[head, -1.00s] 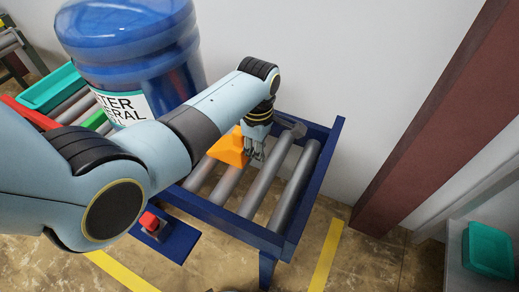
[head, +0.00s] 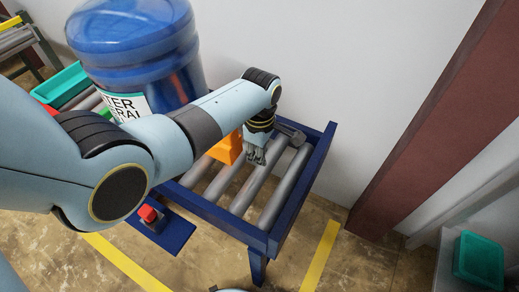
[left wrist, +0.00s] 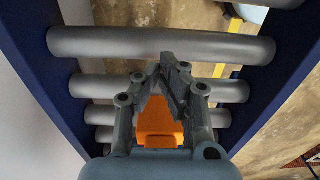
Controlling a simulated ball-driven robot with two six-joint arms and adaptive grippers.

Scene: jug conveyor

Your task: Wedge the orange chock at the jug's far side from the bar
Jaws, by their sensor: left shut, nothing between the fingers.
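The big blue water jug (head: 135,45) stands upright on the roller conveyor at the upper left of the head view. The orange chock (head: 228,149) sits on the rollers right of the jug, partly hidden by my arm. My left gripper (head: 256,157) points down beside the chock's right side, shut and empty. In the left wrist view the chock (left wrist: 158,125) shows behind the shut fingers (left wrist: 168,68); I cannot tell whether they touch it. Any contact between chock and jug is hidden.
The conveyor has a blue frame (head: 232,222) and grey rollers (head: 284,188). A red button (head: 147,213) is at the front. Teal bins stand left (head: 62,84) and right (head: 479,259). The right-hand rollers are clear.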

